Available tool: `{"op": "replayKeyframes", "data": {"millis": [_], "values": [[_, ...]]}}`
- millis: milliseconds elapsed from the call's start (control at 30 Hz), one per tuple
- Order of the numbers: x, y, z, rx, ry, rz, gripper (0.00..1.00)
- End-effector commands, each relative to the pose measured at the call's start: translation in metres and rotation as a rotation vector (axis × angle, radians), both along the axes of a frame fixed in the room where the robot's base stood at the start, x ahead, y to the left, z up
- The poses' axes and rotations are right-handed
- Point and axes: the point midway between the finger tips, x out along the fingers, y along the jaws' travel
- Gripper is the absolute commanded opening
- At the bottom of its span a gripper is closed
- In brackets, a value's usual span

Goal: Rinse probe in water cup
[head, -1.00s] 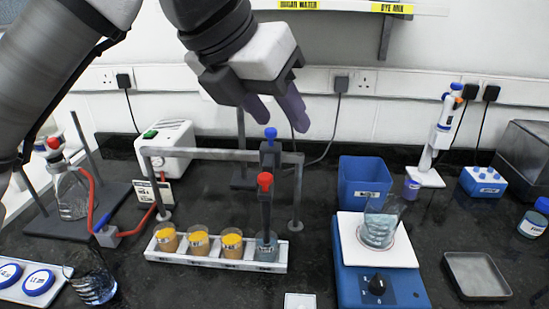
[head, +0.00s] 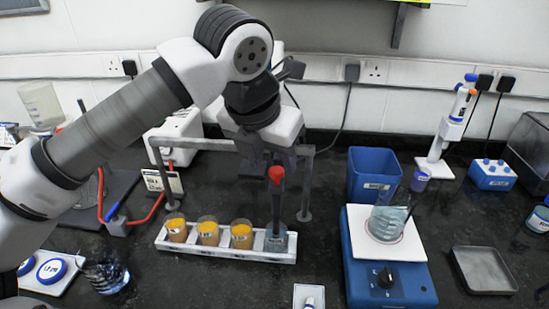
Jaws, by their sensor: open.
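A dark probe with a red knob (head: 276,175) stands upright, its lower end in the grey-blue cup (head: 276,238) at the right end of a white rack. Three cups with yellow-orange tops (head: 209,227) fill the rest of the rack. A grey rail (head: 219,145) stands over the rack. My gripper (head: 268,160) is open and points down at the rail, just behind the red knob. Its fingertips are mostly hidden, so contact with the probe cannot be told. The blue-knobbed probe behind is hidden by my gripper.
A beaker (head: 386,222) stands on a blue stirrer (head: 390,285) at the right, with a blue bin (head: 373,174) behind it. A glass of clear liquid (head: 106,275) stands at the front left. A metal tray (head: 483,269) lies at the far right.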

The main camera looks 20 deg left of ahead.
Motion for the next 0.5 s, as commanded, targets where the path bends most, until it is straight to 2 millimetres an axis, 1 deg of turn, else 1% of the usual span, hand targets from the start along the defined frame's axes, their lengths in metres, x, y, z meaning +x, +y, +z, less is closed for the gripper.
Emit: {"op": "replayKeyframes", "data": {"millis": [100, 200, 500], "values": [[0.005, -0.001, -0.013, -0.001, 0.001, 0.000, 0.46], [0.008, -0.001, -0.019, 0.000, 0.000, 0.000, 0.46], [0.009, -0.001, -0.023, 0.000, 0.000, 0.000, 0.46]]}}
